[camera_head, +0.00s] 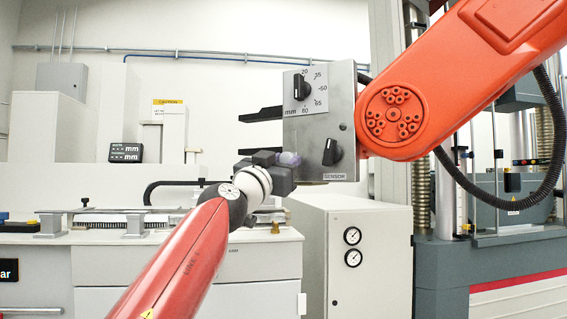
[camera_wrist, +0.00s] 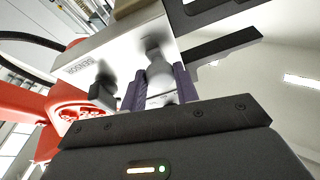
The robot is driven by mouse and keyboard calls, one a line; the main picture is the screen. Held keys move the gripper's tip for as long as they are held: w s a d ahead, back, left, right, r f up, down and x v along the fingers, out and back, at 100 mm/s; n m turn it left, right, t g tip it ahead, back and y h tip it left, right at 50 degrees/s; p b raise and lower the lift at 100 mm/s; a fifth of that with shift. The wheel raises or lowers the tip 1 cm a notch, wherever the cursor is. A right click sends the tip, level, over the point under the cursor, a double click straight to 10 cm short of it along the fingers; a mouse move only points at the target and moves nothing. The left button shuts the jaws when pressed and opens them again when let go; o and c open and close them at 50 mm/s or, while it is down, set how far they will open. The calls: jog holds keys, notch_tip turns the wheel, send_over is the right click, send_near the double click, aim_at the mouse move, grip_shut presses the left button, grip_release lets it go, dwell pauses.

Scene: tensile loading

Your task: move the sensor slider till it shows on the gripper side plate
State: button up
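The metal side plate (camera_head: 318,122) stands on the end of the orange arm. It has an upper black knob (camera_head: 301,87) on a millimetre scale and a lower black knob (camera_head: 332,152) above the word SENSOR. In the wrist view the plate (camera_wrist: 122,48) shows with its label upside down, and the lower knob (camera_wrist: 103,92) is left of my fingers. My gripper (camera_head: 290,159) is at the plate's lower left edge. In the wrist view its purple fingers (camera_wrist: 160,90) flank a grey rounded piece (camera_wrist: 158,72), perhaps the slider. I cannot tell whether they press on it.
The orange arm (camera_head: 465,75) fills the upper right. A white cabinet with gauges (camera_head: 355,260) stands below. A bench (camera_head: 250,262) lies behind my arm. Open air is left of the jaws.

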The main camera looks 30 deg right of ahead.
grip_shut()
jog(key=shift+r+p, duration=0.4)
jog(key=shift+r, duration=0.05)
jog(key=shift+f, duration=0.1)
jog(key=o, duration=0.8)
grip_release()
jog(key=shift+a+f, duration=0.1)
jog(key=shift+s+a+f+b, duration=0.1)
jog(key=shift+a+f+b, duration=0.05)
jog(key=shift+a+b, duration=0.15)
jog(key=b+v, duration=0.2)
jog(key=v, duration=0.5)
jog(key=shift+s, duration=0.1)
